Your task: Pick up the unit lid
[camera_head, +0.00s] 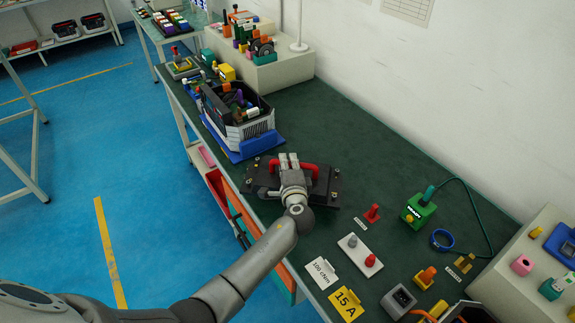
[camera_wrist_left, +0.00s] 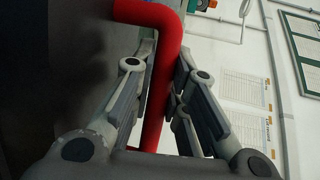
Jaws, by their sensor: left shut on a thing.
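The unit lid (camera_head: 256,183) is a dark flat plate with a red bar handle (camera_head: 312,169) and small brass-coloured fittings near its corners. It is over the green bench, towards the front edge; I cannot tell whether it touches the bench top. My left gripper (camera_head: 287,160) is shut on the red handle and covers its middle. In the left wrist view the red handle (camera_wrist_left: 165,65) runs between the two fingers (camera_wrist_left: 158,90), with the dark lid surface at the left. My right gripper is in neither view.
An open unit (camera_head: 257,127) with parts inside sits on a blue base (camera_head: 250,149) behind the lid. The bench behind the lid is clear towards the wall.

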